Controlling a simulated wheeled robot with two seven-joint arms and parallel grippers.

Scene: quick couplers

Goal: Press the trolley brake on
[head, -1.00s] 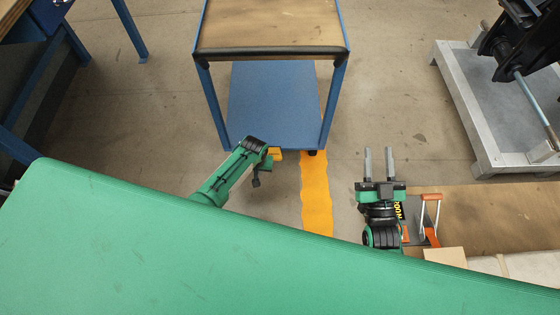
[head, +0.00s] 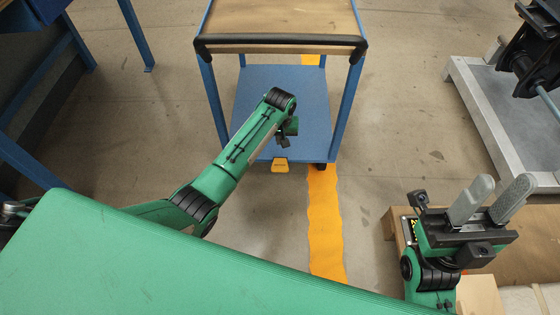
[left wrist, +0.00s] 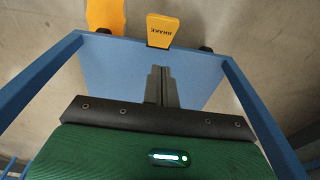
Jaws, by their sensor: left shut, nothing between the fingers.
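The blue trolley (head: 283,110) has a wooden top, a black handle bar and a blue lower shelf. Its yellow brake pedal (head: 281,165) sticks out at the near edge of the lower shelf. The left wrist view shows the pedal (left wrist: 159,31) with the word BRAKE on it. My left gripper (left wrist: 160,72) is shut and empty, its fingers over the blue shelf in that view, their tips apart from the pedal in the picture. In the head view my left arm mostly hides this gripper. My right gripper (head: 492,190) is open and empty at the lower right.
An orange floor stripe (head: 325,220) runs beside the pedal. A grey metal frame with black machinery (head: 505,120) stands at the right. A wooden board (head: 535,235) lies behind my right gripper. Blue bench legs (head: 135,35) stand at the left. Floor around the trolley is clear.

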